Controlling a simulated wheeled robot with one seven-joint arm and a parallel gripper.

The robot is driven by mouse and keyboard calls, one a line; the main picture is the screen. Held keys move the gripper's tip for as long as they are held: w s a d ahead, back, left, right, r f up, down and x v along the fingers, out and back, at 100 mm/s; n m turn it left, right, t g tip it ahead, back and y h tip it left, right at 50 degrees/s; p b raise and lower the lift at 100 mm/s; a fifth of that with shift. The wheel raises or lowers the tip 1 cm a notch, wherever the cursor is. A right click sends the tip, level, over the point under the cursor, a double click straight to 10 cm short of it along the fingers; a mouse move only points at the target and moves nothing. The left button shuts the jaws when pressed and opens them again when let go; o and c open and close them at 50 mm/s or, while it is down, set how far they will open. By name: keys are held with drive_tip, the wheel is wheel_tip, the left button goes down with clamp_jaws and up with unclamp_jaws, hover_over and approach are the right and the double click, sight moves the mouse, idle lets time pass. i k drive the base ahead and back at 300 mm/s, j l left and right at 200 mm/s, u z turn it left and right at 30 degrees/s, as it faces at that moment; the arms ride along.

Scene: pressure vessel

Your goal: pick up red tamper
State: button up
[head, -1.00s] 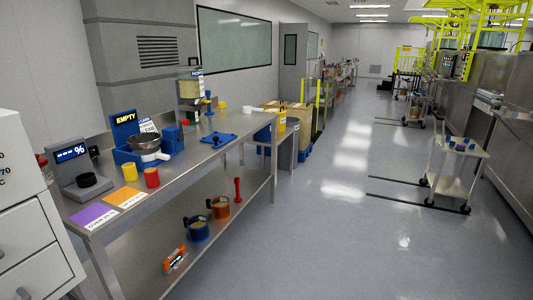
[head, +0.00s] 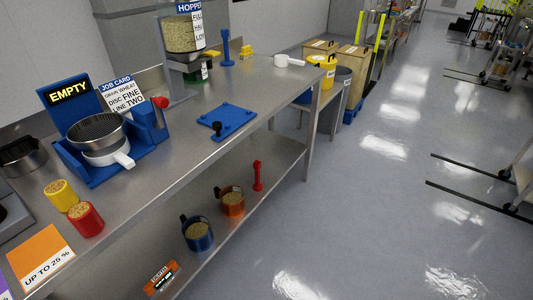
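The red tamper (head: 257,177) stands upright on the lower shelf of the steel bench (head: 290,160), near the shelf's right end. It has a slim shaft with a wider top and base. It stands just right of and behind an orange cup (head: 232,203) filled with grain, apart from it. My gripper is not in view, so its state is hidden.
A blue grain-filled cup (head: 197,235) and an orange-black packet (head: 161,277) share the lower shelf. The bench top above holds a blue tamper-like piece (head: 226,48), a blue plate (head: 227,118) and a sieve station (head: 100,140). The floor right of the bench is clear.

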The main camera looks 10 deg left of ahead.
sight(258, 187)
drive_tip(key=i+l+u, duration=0.1)
drive_tip(key=i+u, duration=0.15)
drive_tip(key=i, duration=0.3)
drive_tip(key=i+l+u, duration=0.25)
drive_tip(key=i, duration=0.3)
drive_tip(key=i+l+u, duration=0.2)
drive_tip(key=i, duration=0.3)
drive_tip(key=i+l+u, duration=0.15)
drive_tip(key=i+u, duration=0.15)
drive_tip(key=i, duration=0.15)
drive_tip(key=i+l+u, duration=0.3)
drive_tip(key=i, duration=0.15)
drive_tip(key=i+l+u, duration=0.3)
drive_tip(key=i, duration=0.15)
